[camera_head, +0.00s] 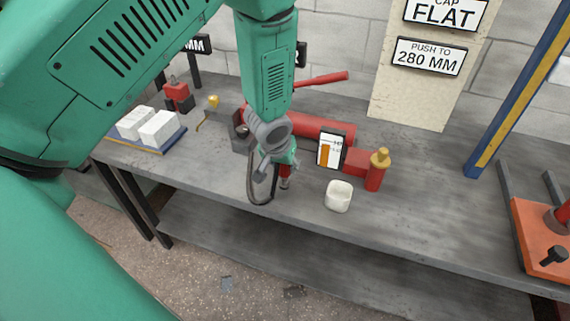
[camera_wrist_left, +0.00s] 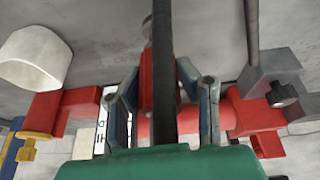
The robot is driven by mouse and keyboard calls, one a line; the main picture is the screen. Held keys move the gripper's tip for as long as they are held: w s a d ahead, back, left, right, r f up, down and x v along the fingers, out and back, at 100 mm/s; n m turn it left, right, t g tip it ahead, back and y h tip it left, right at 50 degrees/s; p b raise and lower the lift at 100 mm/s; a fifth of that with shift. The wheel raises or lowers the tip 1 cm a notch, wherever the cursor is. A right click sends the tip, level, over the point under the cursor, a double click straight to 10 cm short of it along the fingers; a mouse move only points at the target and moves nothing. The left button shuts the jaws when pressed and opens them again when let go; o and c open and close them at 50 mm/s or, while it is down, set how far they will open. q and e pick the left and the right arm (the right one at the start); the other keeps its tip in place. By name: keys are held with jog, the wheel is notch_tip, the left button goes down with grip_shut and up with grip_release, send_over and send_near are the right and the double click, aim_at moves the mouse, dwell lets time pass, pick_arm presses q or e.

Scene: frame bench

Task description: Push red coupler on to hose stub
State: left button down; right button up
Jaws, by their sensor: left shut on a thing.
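My left gripper (camera_head: 286,172) points down over the bench, beside the red pump. It is shut on a small red part, which I take for the red coupler (camera_head: 285,183); its lower end shows just beneath the jaws. In the left wrist view, the red coupler (camera_wrist_left: 147,85) sits between the two fingers of the left gripper (camera_wrist_left: 162,100). A dark hose (camera_head: 250,190) loops down beside the gripper; it also crosses in front of the coupler in the left wrist view (camera_wrist_left: 162,60). I cannot make out the hose stub's end or whether the coupler touches it. My right gripper is not in view.
A blue tray (camera_head: 170,142) holds white blocks at left.

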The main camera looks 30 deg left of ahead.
pick_arm(q)
jog(key=shift+f+b, duration=0.85)
jog(key=shift+f, duration=0.65)
jog(key=c, duration=1.1)
grip_release()
jog(key=shift+r, duration=0.3)
jog(key=v, duration=1.1)
jog(key=shift+r, duration=0.15)
jog(key=shift+s+d, duration=0.1)
jog(key=shift+s, duration=0.05)
